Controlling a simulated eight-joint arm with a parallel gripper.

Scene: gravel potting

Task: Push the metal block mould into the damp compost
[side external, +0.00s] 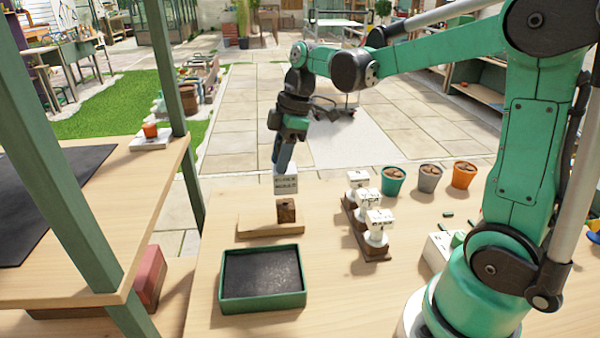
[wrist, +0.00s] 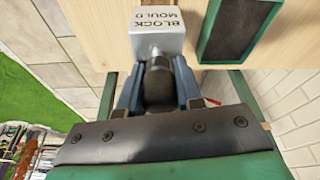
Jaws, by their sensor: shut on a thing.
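The metal block mould (side external: 286,185) is a pale box lettered "BLOCK MOULD"; it also shows in the wrist view (wrist: 158,42). My gripper (side external: 283,166) is shut on the mould's handle, whose grip is partly hidden between the fingers in the wrist view (wrist: 157,75). The damp compost (side external: 262,272) is a dark, flat bed in a green tray (side external: 263,304) at the front of the bench. In the side view the mould hangs behind the tray, apart from the compost. In the wrist view the tray is to the mould's right.
A brown block (side external: 286,210) stands on a wooden board (side external: 262,230) between the mould and the tray. Right of it are white-topped pieces in a wooden rack (side external: 372,255). Teal (side external: 392,183), grey (side external: 429,180) and orange (side external: 463,177) pots stand further back.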

